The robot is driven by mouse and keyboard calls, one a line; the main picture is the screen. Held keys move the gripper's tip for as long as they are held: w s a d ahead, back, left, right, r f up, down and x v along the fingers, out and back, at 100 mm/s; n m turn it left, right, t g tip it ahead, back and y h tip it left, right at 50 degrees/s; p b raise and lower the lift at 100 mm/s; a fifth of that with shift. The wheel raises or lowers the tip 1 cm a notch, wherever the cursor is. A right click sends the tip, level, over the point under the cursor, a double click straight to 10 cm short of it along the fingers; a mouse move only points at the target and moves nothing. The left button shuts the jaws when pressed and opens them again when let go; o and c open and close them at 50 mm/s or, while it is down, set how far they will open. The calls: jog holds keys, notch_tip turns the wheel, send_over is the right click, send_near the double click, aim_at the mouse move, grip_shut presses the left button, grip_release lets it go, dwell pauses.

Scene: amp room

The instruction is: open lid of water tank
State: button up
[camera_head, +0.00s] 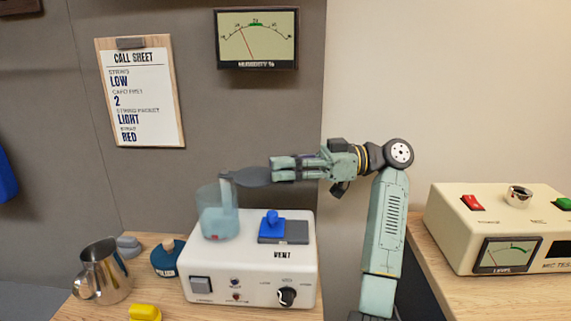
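The water tank (212,222) is a clear bluish cup with liquid in it, standing on the left of a white machine (255,263) marked VENT. A dark grey flat piece (250,177), which looks like the tank's lid, is tilted above and to the right of the tank's mouth. A pale upright strip (227,190) shows at the tank's rim. My gripper (273,168) reaches in from the right, its fingertips at the right edge of the grey piece. Whether the fingers grip it or only touch it, I cannot tell.
The machine has a blue knob (272,221) on top and a black dial (286,297) in front. A cream meter box (500,225) is at right.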

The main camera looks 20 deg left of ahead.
jog(key=o, duration=0.4)
jog(key=v, duration=0.7)
jog(key=shift+w+d, duration=0.15)
jog(key=shift+d, duration=0.1)
